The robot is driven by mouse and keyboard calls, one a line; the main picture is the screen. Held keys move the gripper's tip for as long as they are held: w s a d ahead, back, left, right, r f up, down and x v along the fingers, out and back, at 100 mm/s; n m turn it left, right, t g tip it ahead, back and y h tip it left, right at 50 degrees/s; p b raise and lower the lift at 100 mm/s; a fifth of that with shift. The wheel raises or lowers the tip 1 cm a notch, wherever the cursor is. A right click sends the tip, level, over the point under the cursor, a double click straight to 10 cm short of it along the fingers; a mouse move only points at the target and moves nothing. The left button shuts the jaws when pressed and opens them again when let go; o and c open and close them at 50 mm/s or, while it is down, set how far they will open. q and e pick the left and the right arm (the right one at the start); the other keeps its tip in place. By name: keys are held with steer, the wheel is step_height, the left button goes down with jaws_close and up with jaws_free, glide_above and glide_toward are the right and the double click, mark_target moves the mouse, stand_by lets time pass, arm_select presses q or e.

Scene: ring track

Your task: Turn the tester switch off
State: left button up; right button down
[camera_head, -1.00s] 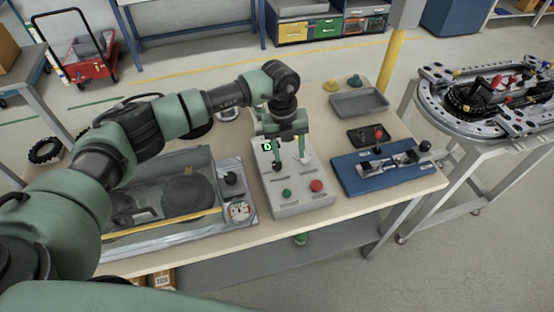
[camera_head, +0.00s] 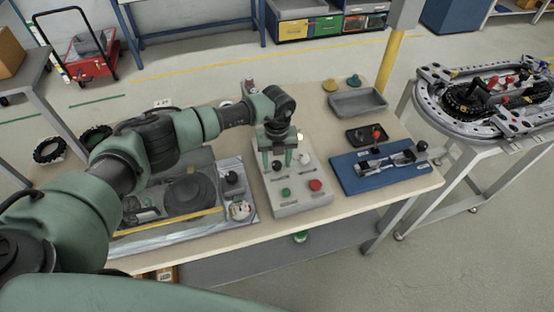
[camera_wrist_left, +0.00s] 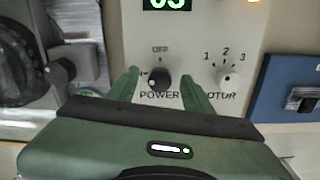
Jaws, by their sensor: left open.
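The tester is a light grey box (camera_head: 306,204) on the table in the head view. Its panel fills the middle of the left wrist view (camera_wrist_left: 185,30). The black power knob (camera_wrist_left: 158,77) has OFF printed above it; its pointer appears turned left, away from OFF. A second knob, marked MOTOR (camera_wrist_left: 228,78), points up near 2. A green display (camera_wrist_left: 167,4) is lit. My left gripper (camera_head: 278,163) is open over the panel. In the left wrist view its fingers (camera_wrist_left: 160,88) stand on both sides of the power knob; contact cannot be told. My right gripper is not in view.
A green button (camera_head: 286,192) and a red button (camera_head: 315,185) sit on the tester's front. A grey fixture (camera_head: 190,232) stands to its left, a blue fixture (camera_head: 350,185) to its right. A grey tray (camera_head: 357,102) lies behind.

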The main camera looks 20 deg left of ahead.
arm_select(q)
jaws_close()
steer(key=m+b, duration=0.2)
steer(key=shift+f+b, duration=0.15)
steer(key=shift+b, duration=0.15)
steer(key=m+b, duration=1.1)
steer(key=shift+m+b, duration=1.2)
steer(key=shift+d+r+m+b, duration=0.1)
steer(key=shift+r+m+b, duration=0.1)
steer(key=shift+m+b, duration=0.95)
steer(key=shift+m, duration=0.25)
jaws_free()
